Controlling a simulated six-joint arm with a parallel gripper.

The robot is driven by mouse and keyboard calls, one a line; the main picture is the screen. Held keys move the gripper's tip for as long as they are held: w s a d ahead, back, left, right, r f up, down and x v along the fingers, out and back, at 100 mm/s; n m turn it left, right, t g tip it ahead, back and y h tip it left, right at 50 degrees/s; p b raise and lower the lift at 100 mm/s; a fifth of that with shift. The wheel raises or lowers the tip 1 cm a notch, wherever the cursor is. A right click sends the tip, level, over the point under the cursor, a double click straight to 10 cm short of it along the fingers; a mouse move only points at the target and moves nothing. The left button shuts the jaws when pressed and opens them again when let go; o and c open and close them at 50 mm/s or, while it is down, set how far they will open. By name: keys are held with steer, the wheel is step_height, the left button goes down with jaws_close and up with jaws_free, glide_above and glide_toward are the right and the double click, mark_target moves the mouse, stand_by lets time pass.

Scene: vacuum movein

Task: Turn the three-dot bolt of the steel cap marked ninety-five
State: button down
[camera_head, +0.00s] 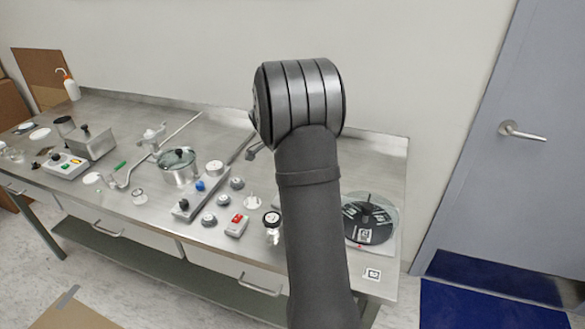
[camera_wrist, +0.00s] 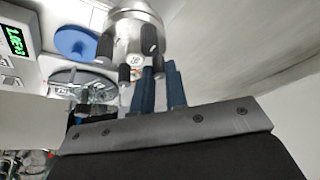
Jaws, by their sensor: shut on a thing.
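A round steel cap (camera_wrist: 138,22) shows at the top of the wrist view, with several black bolts around its rim. One black bolt (camera_wrist: 149,37) has pale marks on its side; I cannot count its dots. My gripper (camera_wrist: 160,70) reaches up to the cap's underside with two dark blue fingers and is shut on a black bolt. The fingers partly hide that bolt, and I cannot tell its dots. The number on the cap is not readable. In the head view my own arm hides the gripper and the cap.
A meter with a green display (camera_wrist: 15,40), a blue disc (camera_wrist: 80,43) and a glass-covered round port (camera_wrist: 85,78) lie left of the cap. The steel bench (camera_head: 330,170) holds a lidded pot (camera_head: 178,166), a red-button box (camera_head: 237,225) and a black disc (camera_head: 368,224).

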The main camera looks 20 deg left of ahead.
steer(key=shift+m+g, duration=0.3)
steer(key=shift+m, duration=0.5)
steer(key=c, duration=1.7)
jaws_free()
steer(key=v, duration=1.7)
steer(key=shift+a+r, duration=0.15)
steer(key=shift+a, duration=0.3)
steer(key=shift+o, duration=0.4)
